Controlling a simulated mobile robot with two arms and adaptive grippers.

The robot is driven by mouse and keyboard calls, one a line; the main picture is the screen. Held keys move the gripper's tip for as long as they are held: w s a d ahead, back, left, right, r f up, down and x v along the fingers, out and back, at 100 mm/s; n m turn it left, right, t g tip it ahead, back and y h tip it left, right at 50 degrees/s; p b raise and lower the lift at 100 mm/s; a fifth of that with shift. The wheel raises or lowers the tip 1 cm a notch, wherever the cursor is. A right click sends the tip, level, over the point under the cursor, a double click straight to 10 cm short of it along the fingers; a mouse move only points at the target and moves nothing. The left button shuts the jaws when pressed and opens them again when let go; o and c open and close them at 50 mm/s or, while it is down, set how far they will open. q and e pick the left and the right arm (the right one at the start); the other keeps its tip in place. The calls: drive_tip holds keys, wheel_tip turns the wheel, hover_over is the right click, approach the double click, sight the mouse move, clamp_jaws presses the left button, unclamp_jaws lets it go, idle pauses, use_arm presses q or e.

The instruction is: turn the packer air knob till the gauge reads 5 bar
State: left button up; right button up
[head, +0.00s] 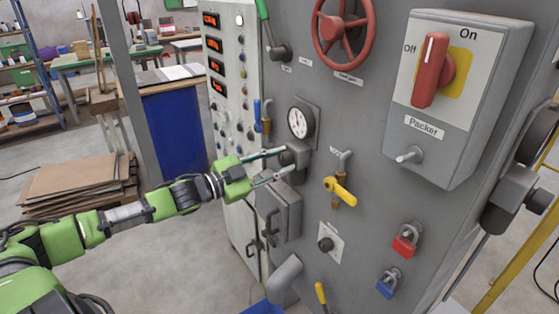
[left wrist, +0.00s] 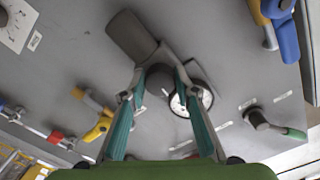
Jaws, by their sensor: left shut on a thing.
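The round white gauge (head: 301,122) is on the grey machine panel, above the air knob. Its needle shows, but its numbers are too small to read. The dark grey air knob (head: 297,152) sticks out just below the gauge. My left gripper (head: 282,164) reaches in from the left, its two fingers on either side of the knob and shut on it. In the left wrist view the dark knob (left wrist: 160,80) sits between the teal fingertips, and the gauge (left wrist: 199,97) is partly hidden behind the right finger. My right gripper is in neither view.
Close around are a yellow valve handle (head: 341,190), a blue-handled valve (head: 258,112) and a grey box (head: 280,208) below the gripper. The Packer switch box (head: 455,95) juts out at right. Red and blue padlocks hang at lower right.

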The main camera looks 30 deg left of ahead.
use_arm(q)
drive_tip(key=shift+m, duration=0.8)
drive_tip(key=o, duration=1.1)
drive_tip(key=shift+s, duration=0.1)
drive_tip(key=shift+s+a+f, duration=0.15)
drive_tip(key=shift+s+a, duration=0.2)
drive_tip(key=shift+s, duration=0.3)
drive_tip(key=v, duration=1)
drive_tip(key=shift+s, duration=0.25)
